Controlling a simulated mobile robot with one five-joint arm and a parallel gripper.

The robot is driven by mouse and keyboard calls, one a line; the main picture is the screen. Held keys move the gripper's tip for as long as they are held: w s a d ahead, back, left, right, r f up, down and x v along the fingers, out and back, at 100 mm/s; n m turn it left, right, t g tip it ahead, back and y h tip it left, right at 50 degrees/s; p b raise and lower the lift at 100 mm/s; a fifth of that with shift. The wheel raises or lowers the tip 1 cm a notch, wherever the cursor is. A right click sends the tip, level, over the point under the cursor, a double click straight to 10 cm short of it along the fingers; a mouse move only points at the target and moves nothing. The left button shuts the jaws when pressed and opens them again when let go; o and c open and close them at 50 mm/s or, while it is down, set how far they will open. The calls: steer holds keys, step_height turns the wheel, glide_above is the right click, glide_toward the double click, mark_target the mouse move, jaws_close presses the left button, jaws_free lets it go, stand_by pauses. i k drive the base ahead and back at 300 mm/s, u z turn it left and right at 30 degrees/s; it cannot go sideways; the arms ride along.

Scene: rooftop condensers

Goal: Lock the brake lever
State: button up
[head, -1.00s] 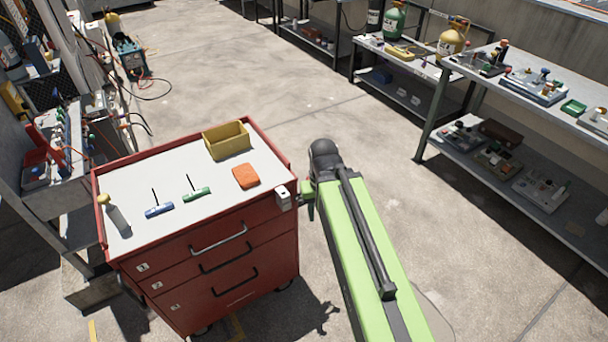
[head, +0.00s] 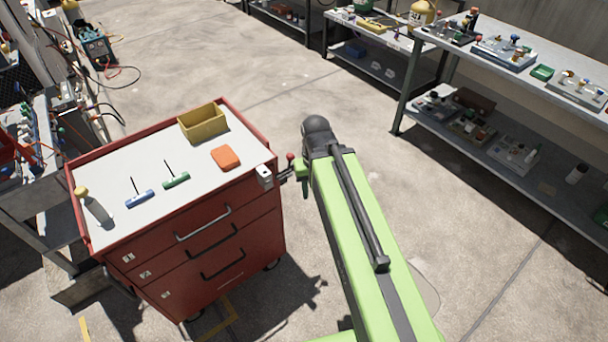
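The red tool cart (head: 240,215) stands at the left, with a pale top. A small white bracket (head: 264,175) sits on its right side, near the top front corner. Beside the bracket a lever with a red ball knob (head: 290,157) sticks up; this looks like the brake lever. Its lower part is dark and hard to make out. My green arm reaches up from the bottom, and a small green end part shows just right of the lever. My gripper is mostly hidden by the arm; I cannot see its fingers or whether they touch the lever.
On the cart are a yellow bin (head: 203,124), an orange block (head: 226,158), blue and green T-handled tools, and a bottle (head: 95,203). A metal workbench (head: 510,90) with devices stands at the right. A cluttered bench is at the left. The concrete floor between is clear.

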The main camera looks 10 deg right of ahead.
mark_target(290, 157)
steer(key=z, duration=0.05)
steer(key=k, duration=0.85)
steer(key=u, duration=1.5)
steer(key=i, duration=1.05)
